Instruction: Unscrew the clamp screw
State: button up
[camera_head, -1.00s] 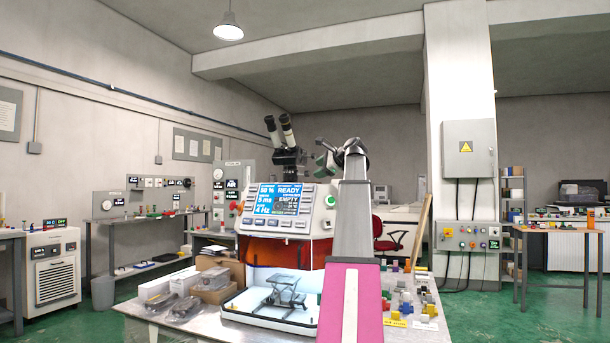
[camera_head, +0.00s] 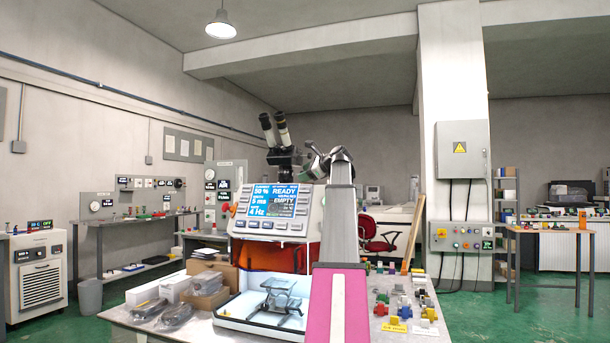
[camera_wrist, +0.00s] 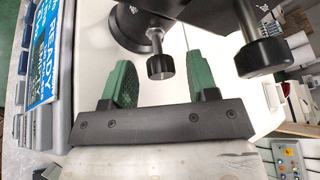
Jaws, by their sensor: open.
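In the wrist view my gripper (camera_wrist: 160,62) is open, with a green pad on each side. A small black ribbed knob on a metal shaft (camera_wrist: 160,67) shows between the two pads, with a gap on both sides. A larger black knob (camera_wrist: 262,56) is to the right, outside the pads. I cannot tell from markings which knob is the clamp screw. Both hang from dark microscope parts (camera_wrist: 140,25). In the head view the microscope (camera_head: 277,137) stands on top of the machine (camera_head: 270,212); my arm hides the machine's right side and most of my gripper.
The machine's screen (camera_head: 270,200) reads READY and EMPTY. A small metal stage (camera_head: 280,293) stands in its open chamber. Cardboard boxes (camera_head: 210,277) and bagged parts are at the table's left. Several coloured blocks (camera_head: 405,305) lie at the right.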

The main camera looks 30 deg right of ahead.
jog(key=shift+w+a+f, duration=0.1)
jog(key=shift+w, duration=0.15)
jog(key=c, duration=0.9)
jog(key=shift+n+t, duration=0.4)
jog(key=shift+n, duration=0.2)
jog(key=shift+c, duration=0.2)
jog(key=o, duration=0.9)
jog(key=shift+o, duration=0.2)
jog(key=shift+s, duration=0.1)
jog(key=shift+v, duration=3.7)
